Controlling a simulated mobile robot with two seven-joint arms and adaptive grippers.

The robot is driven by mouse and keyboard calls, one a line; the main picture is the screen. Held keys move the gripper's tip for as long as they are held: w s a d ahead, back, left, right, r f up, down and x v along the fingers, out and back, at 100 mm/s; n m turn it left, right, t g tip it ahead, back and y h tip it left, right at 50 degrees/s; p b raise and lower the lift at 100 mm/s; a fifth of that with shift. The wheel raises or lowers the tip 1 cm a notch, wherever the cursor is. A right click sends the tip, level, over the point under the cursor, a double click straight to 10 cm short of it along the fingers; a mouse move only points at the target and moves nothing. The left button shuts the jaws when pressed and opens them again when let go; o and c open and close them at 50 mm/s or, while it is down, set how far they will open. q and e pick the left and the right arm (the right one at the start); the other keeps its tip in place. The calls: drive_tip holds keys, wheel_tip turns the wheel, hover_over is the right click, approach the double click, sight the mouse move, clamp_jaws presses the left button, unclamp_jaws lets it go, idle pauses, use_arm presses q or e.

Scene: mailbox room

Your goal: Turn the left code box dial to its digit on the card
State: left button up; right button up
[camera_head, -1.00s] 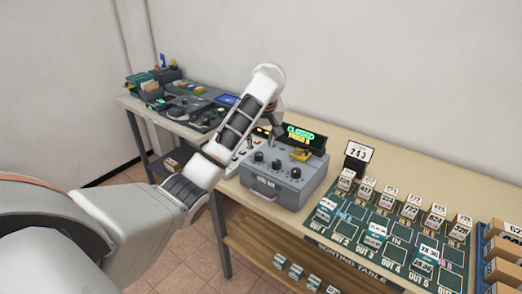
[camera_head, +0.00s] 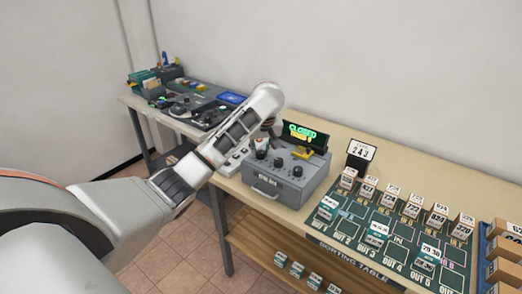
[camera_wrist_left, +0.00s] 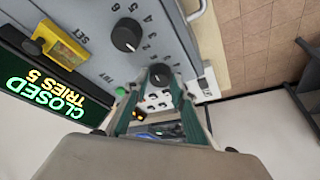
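The grey code box (camera_head: 285,190) stands on the table with a row of black dials on top and a green-lit display (camera_head: 305,134). The display reads CLOSED, TRIES 5 in the left wrist view (camera_wrist_left: 44,92). The card (camera_head: 360,150) beside the box reads 243. My left gripper (camera_wrist_left: 156,88) is open, its fingers pointing at the left dial (camera_wrist_left: 160,75), which sits just beyond and between the fingertips. I cannot tell if they touch it. The middle dial (camera_wrist_left: 126,34) is clear of the fingers. In the head view my arm partly hides the gripper near the left dial (camera_head: 260,154).
A yellow part (camera_wrist_left: 62,46) sits on the box by the display. A panel with buttons (camera_head: 232,160) lies left of the box. The sorting table mat (camera_head: 395,226) with several numbered blocks lies to the right. The wall is behind.

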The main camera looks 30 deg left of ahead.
use_arm(q)
drive_tip(key=c, duration=0.4)
